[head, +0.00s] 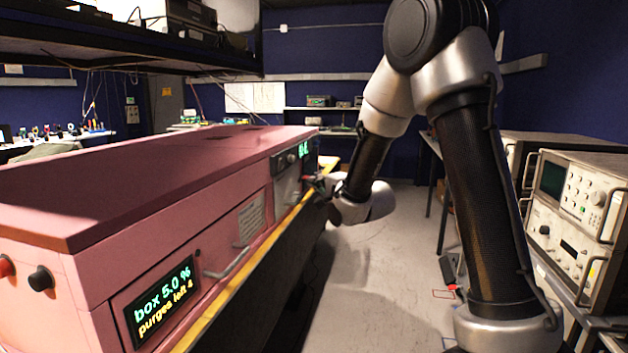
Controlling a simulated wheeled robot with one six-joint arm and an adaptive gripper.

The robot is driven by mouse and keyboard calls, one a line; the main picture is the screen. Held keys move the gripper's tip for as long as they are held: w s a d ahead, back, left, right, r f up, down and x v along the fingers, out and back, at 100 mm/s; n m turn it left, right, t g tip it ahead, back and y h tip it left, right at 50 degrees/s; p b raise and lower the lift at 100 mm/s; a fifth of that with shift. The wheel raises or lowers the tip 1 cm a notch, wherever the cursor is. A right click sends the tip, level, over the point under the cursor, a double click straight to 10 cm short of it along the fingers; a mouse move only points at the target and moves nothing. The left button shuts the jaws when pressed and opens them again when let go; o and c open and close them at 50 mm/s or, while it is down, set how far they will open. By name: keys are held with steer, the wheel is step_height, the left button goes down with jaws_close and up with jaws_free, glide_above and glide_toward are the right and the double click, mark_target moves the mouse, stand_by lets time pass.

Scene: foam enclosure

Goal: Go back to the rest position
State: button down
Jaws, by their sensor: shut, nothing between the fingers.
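My gripper (316,186) is small and dark at the arm's end, beside the far end of the front face of the pink foam enclosure (120,195). It is shut and holds nothing that I can see. It is close to the grey panel (288,172) with a green readout. I cannot tell whether it touches the panel. The near display (162,302) reads "box 5.0 %" and "purges left 4".
A metal handle (228,262) sticks out of the enclosure front, above a yellow edge (248,292). A black knob (41,278) is at the near left. Instruments (580,220) stand on a bench at right. The grey floor (385,270) between is mostly clear.

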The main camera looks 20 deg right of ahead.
stand_by(0.3)
steer(key=s+d+f+n+g+h, duration=0.25)
steer(key=f+n+g, duration=0.25)
steer(key=f, duration=0.5)
steer(key=s+d+f+n+g+h, duration=0.1)
steer(key=s+d+f+n+g, duration=0.25)
steer(key=s, duration=0.65)
steer(key=s+d+r+n+g, duration=0.1)
steer(key=s+r, duration=0.3)
steer(key=s, duration=0.6)
steer(key=s+d+r+n+g, duration=0.1)
steer(key=s+r, duration=0.4)
steer(key=s, duration=0.5)
steer(key=s+d+r+n+g+h, duration=0.1)
steer(key=s+r+n, duration=0.3)
steer(key=s, duration=0.6)
steer(key=shift+s+d+r+g, duration=0.15)
steer(key=shift+d+r+g, duration=0.25)
steer(key=shift+d, duration=0.5)
steer(key=shift+f, duration=0.1)
